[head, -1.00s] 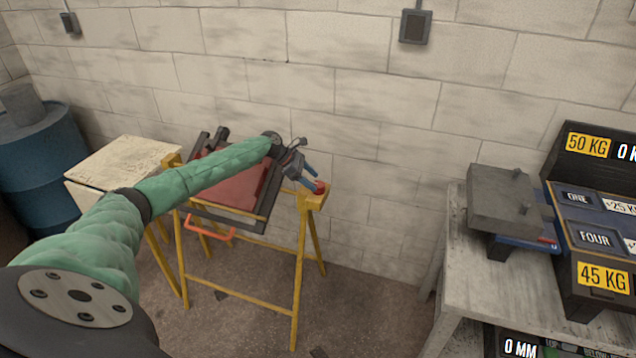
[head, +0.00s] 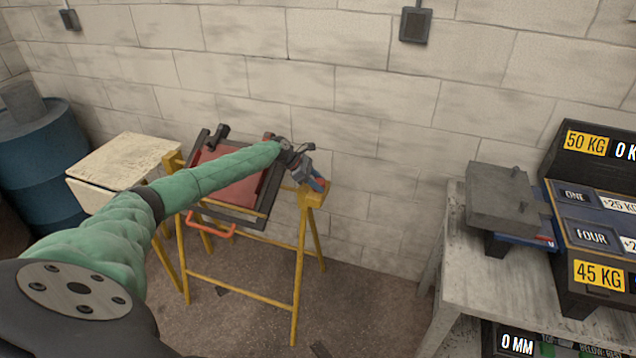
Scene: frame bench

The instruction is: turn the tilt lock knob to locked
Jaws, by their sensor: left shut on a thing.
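The tilt lock knob (head: 321,186) is a small red knob on the right end of the yellow frame stand (head: 302,250). My left arm reaches across the stand from the left. My left gripper (head: 318,181), with blue fingers, is at the knob and shut on it. The fingers hide most of the knob, so I cannot tell which way it is turned. The tilted dark frame with a red panel (head: 228,180) rests on the stand, partly behind my arm. My right gripper is not in view.
An orange handle (head: 212,228) hangs at the frame's front edge. A pale-topped table (head: 125,158) and a blue barrel (head: 42,160) stand to the left. A grey bench (head: 480,270) with weight boxes is at the right. Floor between stand and bench is mostly clear.

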